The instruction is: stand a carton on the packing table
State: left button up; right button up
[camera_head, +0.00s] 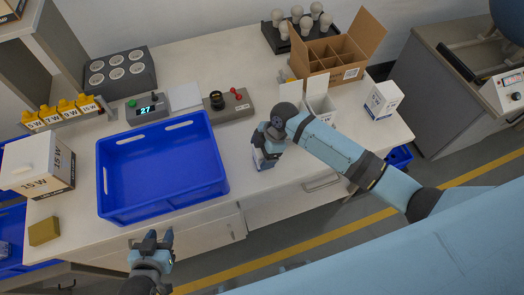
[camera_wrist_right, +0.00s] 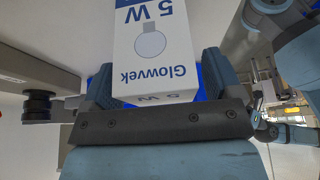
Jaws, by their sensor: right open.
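A white and blue carton (camera_head: 262,158) stands on the packing table (camera_head: 285,185), right of the blue crate. In the right wrist view this carton (camera_wrist_right: 150,45) shows the words "Glowvek" and "5 W" and a bulb picture. My right gripper (camera_head: 268,143) is open, with a finger on each side of it; the wrist and hand hide part of the carton in the head view. Another white carton (camera_head: 383,100) stands near the table's right end. A white carton with raised flaps (camera_head: 319,108) stands behind my right forearm. My left gripper (camera_head: 151,241) appears open and empty at the front edge.
The blue crate (camera_head: 162,212) looks empty. A brown divided box (camera_head: 318,68) and a bulb tray (camera_head: 275,40) stand at the back. A tester (camera_head: 232,107), a timer reading 27 (camera_head: 146,109), a large 15 W carton (camera_head: 40,165) and a yellow block (camera_head: 44,231) take up table room.

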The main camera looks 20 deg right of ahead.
jog(key=v, duration=1.2)
jog(key=shift+b, duration=0.4)
jog(key=s+m+t, duration=0.2)
jog(key=s+m, duration=0.5)
jog(key=s, duration=0.5)
jog(key=s+d+r+m+t+h, duration=0.2)
jog(key=s+d+m+h, duration=0.2)
jog(key=s+d+m, duration=0.6)
jog(key=w+a+f+t+y, duration=0.1)
jog(key=w+a+f+t, duration=0.1)
jog(key=f, duration=0.4)
jog(key=w+a+f+n+t+y+p, duration=0.1)
jog(key=w+a+f+t, duration=0.1)
jog(key=a+f+t, duration=0.3)
jog(key=shift+w+a+f+n+y, duration=0.3)
jog(key=shift+w+a+f+y, duration=0.1)
jog(key=shift+a+f, duration=0.25)
